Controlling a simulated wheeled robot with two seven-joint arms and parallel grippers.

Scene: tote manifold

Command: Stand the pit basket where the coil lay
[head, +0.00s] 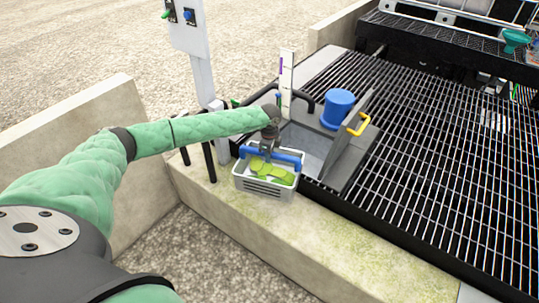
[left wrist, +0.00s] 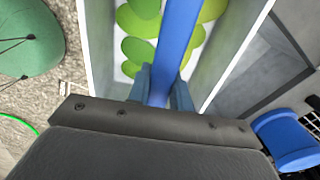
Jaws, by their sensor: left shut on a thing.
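The pit basket (head: 265,188) is a light grey slotted basket with green leaf-like pieces inside and a blue bar handle across its top. It is at the concrete ledge beside the open pit hatch. My left gripper (head: 268,152) is shut on the blue handle from above. In the left wrist view the handle (left wrist: 178,45) runs between the fingers of my left gripper (left wrist: 160,88), with the green pieces below. I cannot tell whether the basket touches the ledge. No coil can be made out. My right gripper is not in view.
The concrete ledge (head: 290,238) is bare to the right of the basket. A tilted lid with a yellow handle (head: 357,124), a blue cylinder (head: 338,108) and a metal grating (head: 440,130) lie to the right. A post (head: 195,60) with switches stands behind.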

